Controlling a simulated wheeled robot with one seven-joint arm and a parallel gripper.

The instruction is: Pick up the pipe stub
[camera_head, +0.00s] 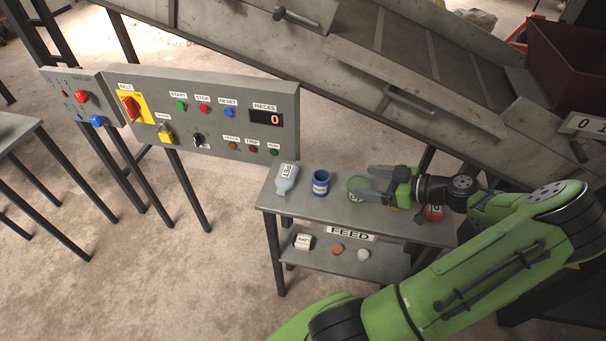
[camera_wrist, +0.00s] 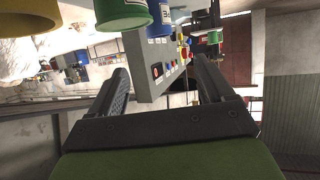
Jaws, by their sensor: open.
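No piece in view is clearly the pipe stub. A small brown rounded piece (camera_head: 337,249) lies on the lower shelf of the feed table, and a yellow round-edged piece (camera_wrist: 28,17) shows at the wrist view's top left; I cannot tell if either is it. My gripper (camera_head: 374,184) is open above the tabletop, fingers pointing left, beside a green can (camera_head: 354,186). In the wrist view the gap between the fingers (camera_wrist: 160,75) is empty. The green can (camera_wrist: 122,15) shows at the top there. My gripper hides part of the table behind it.
The feed table (camera_head: 300,207) also carries a pale blue bottle (camera_head: 287,178), a blue can (camera_head: 320,183) and a red-orange piece (camera_head: 434,213) by my wrist. A control panel (camera_head: 215,140) and conveyor (camera_head: 330,75) stand behind.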

